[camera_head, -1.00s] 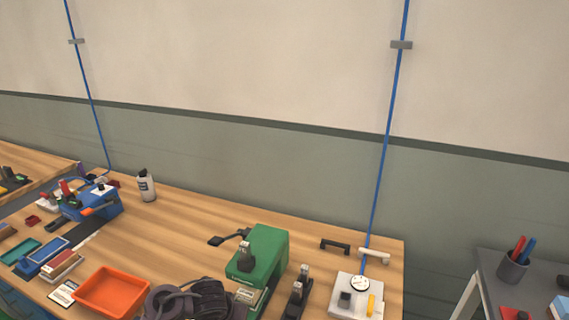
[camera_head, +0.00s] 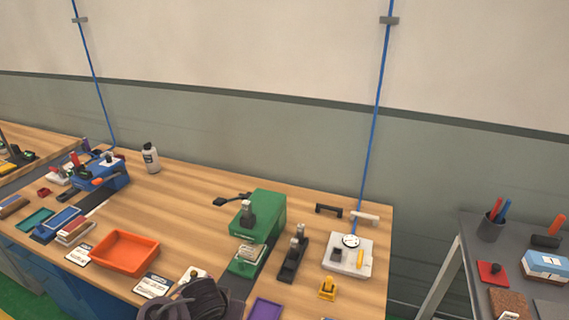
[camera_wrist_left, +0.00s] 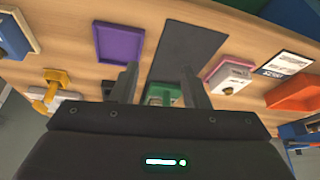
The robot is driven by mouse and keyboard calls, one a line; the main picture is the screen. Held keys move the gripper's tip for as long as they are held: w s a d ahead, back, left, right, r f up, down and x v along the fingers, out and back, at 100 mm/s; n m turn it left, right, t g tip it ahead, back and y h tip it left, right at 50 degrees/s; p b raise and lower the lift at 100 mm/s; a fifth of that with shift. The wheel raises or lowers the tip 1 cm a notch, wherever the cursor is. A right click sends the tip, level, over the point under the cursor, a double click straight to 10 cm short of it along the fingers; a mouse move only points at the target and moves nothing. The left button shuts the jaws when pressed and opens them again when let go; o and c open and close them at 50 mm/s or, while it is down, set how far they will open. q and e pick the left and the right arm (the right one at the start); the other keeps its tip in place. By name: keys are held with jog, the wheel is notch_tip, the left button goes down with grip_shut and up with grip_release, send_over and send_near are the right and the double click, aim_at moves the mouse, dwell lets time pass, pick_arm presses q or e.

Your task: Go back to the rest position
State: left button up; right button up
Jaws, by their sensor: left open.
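My left gripper (camera_wrist_left: 160,85) shows in the left wrist view with its two dark fingers apart and nothing between them. It hangs over the wooden workbench (camera_wrist_left: 250,45), near a purple tray (camera_wrist_left: 118,43) and a dark mat (camera_wrist_left: 188,50). In the head view, grey rounded parts of my arm show at the bottom edge, in front of the bench. The fingertips cannot be made out there. My right gripper is not in view.
On the bench stand an orange tray (camera_head: 125,252), a green machine (camera_head: 260,222), a black stapler-like tool (camera_head: 292,254) and a white bottle (camera_head: 151,158). A grey side table (camera_head: 480,255) stands at right. A bare wood patch (camera_head: 180,215) lies between the tray and the machine.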

pick_arm(q)
jog(key=s+a+r+g, duration=0.1)
jog(key=s+a+r, duration=0.2)
jog(key=s, duration=0.6)
jog(key=s+a+r, duration=0.2)
jog(key=s+r, duration=0.1)
jog(key=s, duration=0.6)
notch_tip(320, 180, down, 30)
jog(key=s+g+b, duration=0.2)
jog(key=s+a+f, duration=0.2)
jog(key=s+f, duration=0.8)
jog(key=f, duration=0.1)
jog(key=s+a+f+b, duration=0.1)
jog(key=s+a+f, duration=0.1)
jog(key=s+f, duration=0.8)
jog(key=shift+f+g+y, duration=0.3)
jog(key=shift+f+g, duration=0.05)
jog(key=shift+g, duration=0.05)
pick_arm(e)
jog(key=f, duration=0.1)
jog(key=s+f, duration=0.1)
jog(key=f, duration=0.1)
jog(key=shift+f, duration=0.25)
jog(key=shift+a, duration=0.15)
